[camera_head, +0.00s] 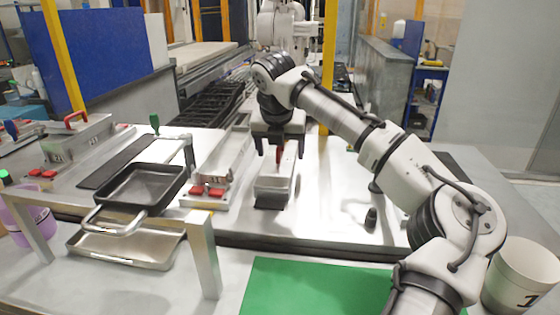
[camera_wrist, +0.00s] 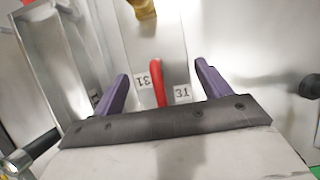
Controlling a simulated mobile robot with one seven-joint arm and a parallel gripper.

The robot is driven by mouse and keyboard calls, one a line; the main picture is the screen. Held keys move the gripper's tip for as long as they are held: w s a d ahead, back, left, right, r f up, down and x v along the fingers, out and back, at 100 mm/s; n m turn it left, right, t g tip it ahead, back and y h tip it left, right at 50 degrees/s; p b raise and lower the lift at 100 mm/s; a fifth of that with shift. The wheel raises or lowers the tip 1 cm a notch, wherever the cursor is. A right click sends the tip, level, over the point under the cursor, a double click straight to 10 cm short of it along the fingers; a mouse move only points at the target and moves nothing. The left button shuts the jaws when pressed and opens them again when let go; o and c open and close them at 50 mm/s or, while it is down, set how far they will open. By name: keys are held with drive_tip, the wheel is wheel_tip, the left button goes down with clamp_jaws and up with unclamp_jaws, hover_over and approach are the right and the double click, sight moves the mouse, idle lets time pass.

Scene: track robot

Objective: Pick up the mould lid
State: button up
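A silver mould (camera_head: 274,187) with an upright red handle (camera_head: 279,155) stands on the metal table below my gripper (camera_head: 281,151). In the wrist view the same red handle (camera_wrist: 157,82) rises from a flat metal top with small number labels (camera_wrist: 143,80); I take this for the mould lid. My gripper (camera_wrist: 161,84) is open. Its two purple fingers stand on either side of the red handle, with a gap on each side. I cannot tell how far the fingertips are above the lid's surface.
A long open metal mould (camera_head: 222,155) with red clamps stands just left. A black pan (camera_head: 143,186) sits further left above a metal tray (camera_head: 125,250). A small black knob (camera_head: 371,218) stands to the right. A green mat (camera_head: 310,288) lies in front and a white cup (camera_head: 518,275) at right.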

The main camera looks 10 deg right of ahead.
drive_tip(key=c, duration=1.1)
drive_tip(key=shift+r, duration=0.1)
wheel_tip(320, 180, up, 20)
drive_tip(key=p, duration=0.1)
drive_tip(key=shift+p, duration=0.3)
